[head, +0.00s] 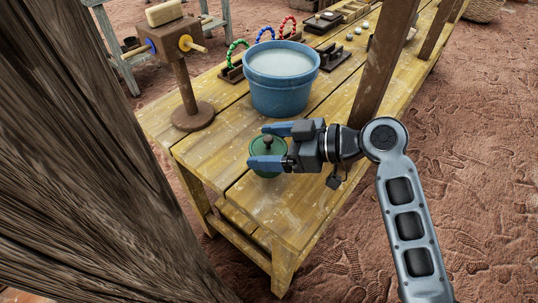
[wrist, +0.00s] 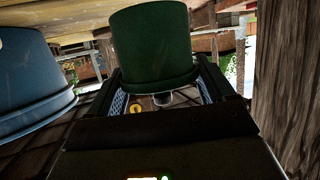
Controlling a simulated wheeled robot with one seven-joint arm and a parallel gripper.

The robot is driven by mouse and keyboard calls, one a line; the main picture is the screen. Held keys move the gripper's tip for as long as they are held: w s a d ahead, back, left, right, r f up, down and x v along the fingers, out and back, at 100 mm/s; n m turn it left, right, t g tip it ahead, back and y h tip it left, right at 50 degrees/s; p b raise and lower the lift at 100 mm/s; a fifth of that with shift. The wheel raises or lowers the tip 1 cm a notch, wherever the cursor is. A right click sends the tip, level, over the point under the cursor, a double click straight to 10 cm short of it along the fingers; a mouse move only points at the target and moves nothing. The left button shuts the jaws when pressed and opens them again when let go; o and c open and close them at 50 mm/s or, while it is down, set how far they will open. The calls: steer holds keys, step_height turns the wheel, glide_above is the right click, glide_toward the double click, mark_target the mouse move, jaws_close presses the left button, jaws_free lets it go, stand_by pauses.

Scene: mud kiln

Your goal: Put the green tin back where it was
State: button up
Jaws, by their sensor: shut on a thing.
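The green tin (head: 268,160) is round with a lid and a dark knob on top. It is at the front part of the yellow wooden table (head: 310,185). My gripper (head: 265,146) is shut on the tin, with one blue finger on each side of it. The tin also shows large and dark green in the wrist view (wrist: 153,45), between the fingers. I cannot tell whether its base touches the table or is just above it.
A blue bucket (head: 282,95) of pale liquid stands just behind the tin. A brown stand (head: 182,85) with pegs is at the left. Coloured rings (head: 237,50) are behind the bucket. Wooden posts rise at the left (head: 80,150) and right of the bucket (head: 382,60).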

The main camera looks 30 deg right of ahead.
steer(key=shift+f, duration=1.7)
steer(key=shift+f, duration=0.15)
steer(key=o, duration=0.9)
steer(key=shift+r, duration=0.25)
steer(key=b+v, duration=0.1)
steer(key=v, duration=0.6)
steer(key=shift+s+d, duration=0.15)
steer(key=shift+s, duration=0.05)
